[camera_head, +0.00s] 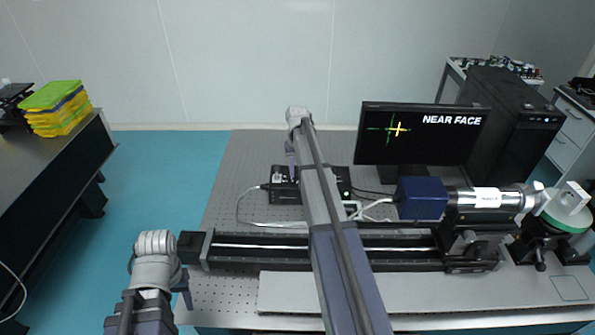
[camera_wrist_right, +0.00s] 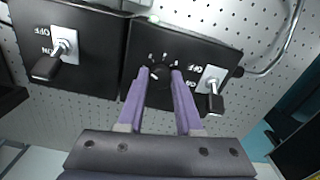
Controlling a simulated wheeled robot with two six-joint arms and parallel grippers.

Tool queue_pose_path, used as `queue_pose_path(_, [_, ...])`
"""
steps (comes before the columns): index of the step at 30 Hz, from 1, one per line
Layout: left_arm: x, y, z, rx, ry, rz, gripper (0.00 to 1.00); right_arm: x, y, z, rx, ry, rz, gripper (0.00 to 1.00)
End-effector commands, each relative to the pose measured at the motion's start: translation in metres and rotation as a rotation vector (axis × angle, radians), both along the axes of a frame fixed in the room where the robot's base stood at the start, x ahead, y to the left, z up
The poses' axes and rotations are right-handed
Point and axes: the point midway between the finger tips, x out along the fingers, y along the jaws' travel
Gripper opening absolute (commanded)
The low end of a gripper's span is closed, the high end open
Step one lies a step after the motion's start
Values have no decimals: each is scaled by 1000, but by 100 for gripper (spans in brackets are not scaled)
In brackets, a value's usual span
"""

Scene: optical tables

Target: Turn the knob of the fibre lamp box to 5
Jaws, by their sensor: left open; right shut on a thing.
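The fibre lamp box (camera_head: 284,194) is a black box on the perforated optical table in the head view. In the right wrist view its dark panel (camera_wrist_right: 196,57) carries a round black knob (camera_wrist_right: 158,75) with pale marks around it. The numbers are too small to read, so I cannot tell the setting. My right gripper (camera_wrist_right: 158,72) has its two purple fingers on either side of the knob, shut on it. In the head view this gripper (camera_head: 292,172) reaches down at the box. My left gripper (camera_head: 184,286) is open and empty at the table's front left.
A lever switch (camera_wrist_right: 210,88) sits beside the knob, and a second black box with another switch (camera_wrist_right: 60,52) adjoins. A white cable (camera_head: 240,208) loops left of the box. A long rail (camera_head: 320,246) lies in front. A monitor (camera_head: 420,135) stands behind, right.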

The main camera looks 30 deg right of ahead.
Motion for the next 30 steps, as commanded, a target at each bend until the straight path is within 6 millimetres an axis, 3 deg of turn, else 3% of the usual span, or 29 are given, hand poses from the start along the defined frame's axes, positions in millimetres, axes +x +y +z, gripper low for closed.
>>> queue_pose_path(30, [0, 0, 0, 0, 0, 0, 50, 0, 0, 0, 0, 0, -966, 0])
